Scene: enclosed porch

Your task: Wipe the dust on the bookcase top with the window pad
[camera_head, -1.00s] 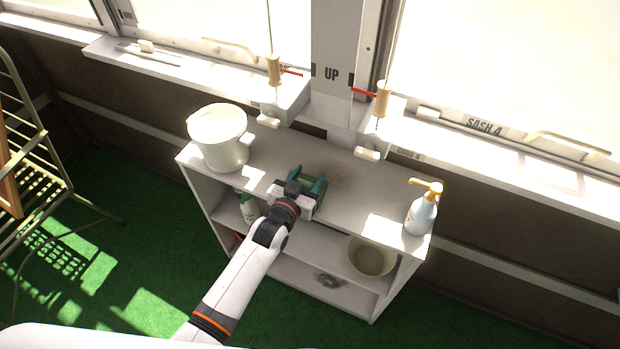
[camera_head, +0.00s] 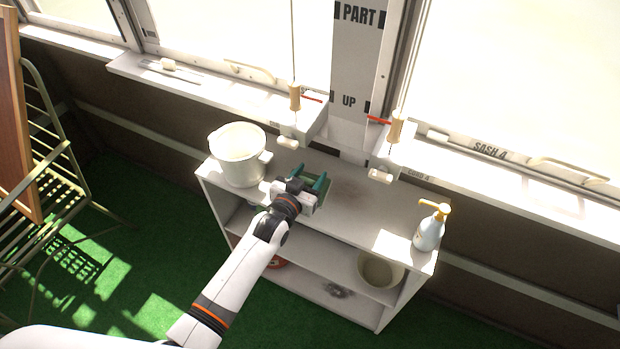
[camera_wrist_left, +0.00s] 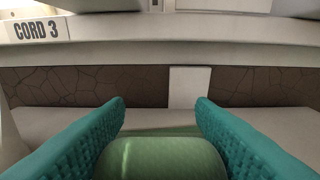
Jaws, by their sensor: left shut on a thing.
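The bookcase (camera_head: 345,222) stands below the windows, with a grey top. A faint brownish dust smudge (camera_head: 349,194) lies on the top, just right of my left gripper (camera_head: 316,183). My left gripper reaches over the top from the front, its teal fingers pointing toward the window wall. It is shut on the green window pad, which shows between the two teal fingers in the left wrist view (camera_wrist_left: 160,158). The pad is low at the bookcase top; I cannot tell whether it touches. In the head view the gripper mostly hides the pad. My right gripper is not in view.
A white pot (camera_head: 238,160) stands on the top, close left of the gripper. A pump bottle (camera_head: 430,229) stands at the right end. Cord weights with wooden handles (camera_head: 396,128) hang by the sill. A bowl (camera_head: 380,268) sits on a shelf. A folding chair (camera_head: 50,160) is at left.

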